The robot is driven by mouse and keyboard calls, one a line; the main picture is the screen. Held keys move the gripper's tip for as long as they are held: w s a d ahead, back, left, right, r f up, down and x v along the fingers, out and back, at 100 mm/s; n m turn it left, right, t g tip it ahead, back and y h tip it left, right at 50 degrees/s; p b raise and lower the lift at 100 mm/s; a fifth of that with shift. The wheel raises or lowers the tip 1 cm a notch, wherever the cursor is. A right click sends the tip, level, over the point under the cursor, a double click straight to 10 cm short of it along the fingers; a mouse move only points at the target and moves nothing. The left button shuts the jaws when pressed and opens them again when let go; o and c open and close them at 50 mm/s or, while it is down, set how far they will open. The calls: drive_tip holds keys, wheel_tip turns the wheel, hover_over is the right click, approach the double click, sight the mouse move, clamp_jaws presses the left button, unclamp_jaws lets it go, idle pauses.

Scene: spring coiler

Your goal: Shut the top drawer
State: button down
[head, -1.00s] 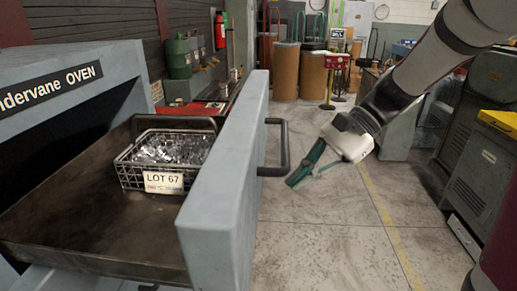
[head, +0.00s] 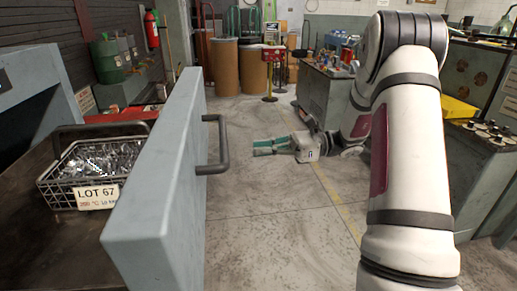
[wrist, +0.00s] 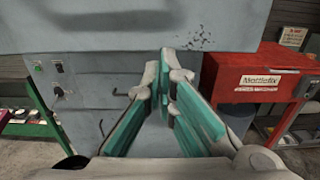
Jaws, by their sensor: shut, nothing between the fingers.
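The open drawer has a thick pale grey front (head: 165,180), which stands well out from the oven at the left of the head view. A dark bar handle (head: 221,146) sticks out from its right face. Inside the drawer, a wire basket (head: 95,165) of shiny metal pieces carries a LOT 67 tag. My gripper (head: 254,148) is shut and empty, its teal fingers pointing left toward the handle, a short gap to its right. In the wrist view the shut fingers (wrist: 168,85) point at a broad grey face; I cannot tell where the drawer front ends there.
A red cabinet (wrist: 262,90) stands right in the wrist view. Grey machines (head: 490,150) line the right side. The floor (head: 270,225) right of the drawer is clear.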

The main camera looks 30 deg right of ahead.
drive_tip(key=p+x, duration=0.1)
drive_tip(key=x, duration=1)
drive_tip(key=shift+a, duration=0.15)
drive_tip(key=b+x, duration=0.2)
drive_tip(key=x, duration=3)
drive_tip(key=shift+w+a+f+b, duration=0.1)
drive_tip(key=shift+f+b, duration=0.05)
drive_tip(key=shift+b, duration=0.25)
drive_tip(key=shift+a, duration=0.3)
